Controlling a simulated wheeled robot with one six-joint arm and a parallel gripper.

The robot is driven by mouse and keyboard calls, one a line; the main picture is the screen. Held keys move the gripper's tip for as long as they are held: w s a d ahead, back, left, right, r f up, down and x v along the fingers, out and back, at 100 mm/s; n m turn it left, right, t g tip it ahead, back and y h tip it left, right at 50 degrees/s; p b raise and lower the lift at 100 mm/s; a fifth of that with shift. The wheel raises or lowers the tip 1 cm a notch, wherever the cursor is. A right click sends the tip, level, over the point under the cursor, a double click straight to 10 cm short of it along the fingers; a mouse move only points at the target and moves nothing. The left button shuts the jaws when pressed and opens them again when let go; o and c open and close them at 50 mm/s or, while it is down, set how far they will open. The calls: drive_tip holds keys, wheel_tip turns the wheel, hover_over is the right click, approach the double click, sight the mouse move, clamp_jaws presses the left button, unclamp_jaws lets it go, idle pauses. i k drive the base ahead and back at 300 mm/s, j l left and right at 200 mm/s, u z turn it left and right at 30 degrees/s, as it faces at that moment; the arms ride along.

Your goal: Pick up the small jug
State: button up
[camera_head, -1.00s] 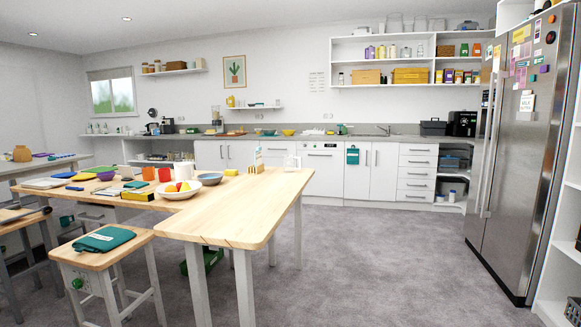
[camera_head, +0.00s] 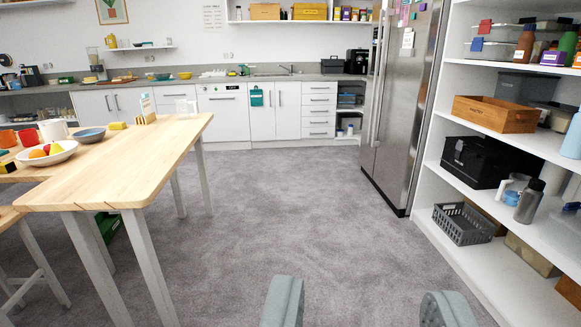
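Several jug-like things show, and I cannot tell which is the small jug. A white vessel with a handle (camera_head: 515,187) stands on a middle shelf at the right, beside a grey bottle (camera_head: 529,201). A white jug-like vessel (camera_head: 54,130) stands on the wooden table at the left, behind the fruit bowl. A small yellow jug shape (camera_head: 111,41) is on the far wall shelf. My gripper (camera_head: 365,306) is open and empty at the bottom of the view, apart from all of these.
The wooden table (camera_head: 150,150) stands at the left. A white shelf unit (camera_head: 475,115) at the right holds a wooden crate (camera_head: 494,114), a black box (camera_head: 473,162) and a grey basket (camera_head: 463,223). A steel fridge (camera_head: 405,110) stands beyond. The carpet between is clear.

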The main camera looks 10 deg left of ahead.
sight(183, 104)
drive_tip(key=i+u, duration=0.1)
drive_tip(key=i, duration=0.55)
drive_tip(key=i+u, duration=0.1)
drive_tip(key=i, duration=0.6)
drive_tip(key=i+u, duration=0.15)
drive_tip(key=i, duration=0.5)
drive_tip(key=i+l+u, duration=0.1)
drive_tip(key=i, duration=0.55)
drive_tip(key=i+l+u, duration=0.1)
drive_tip(key=i, duration=0.55)
drive_tip(key=i+j+u, duration=0.15)
drive_tip(key=i+u, duration=0.6)
drive_tip(key=i, duration=0.2)
drive_tip(key=i+l+u, duration=0.15)
drive_tip(key=i+u, duration=0.2)
drive_tip(key=i, duration=0.1)
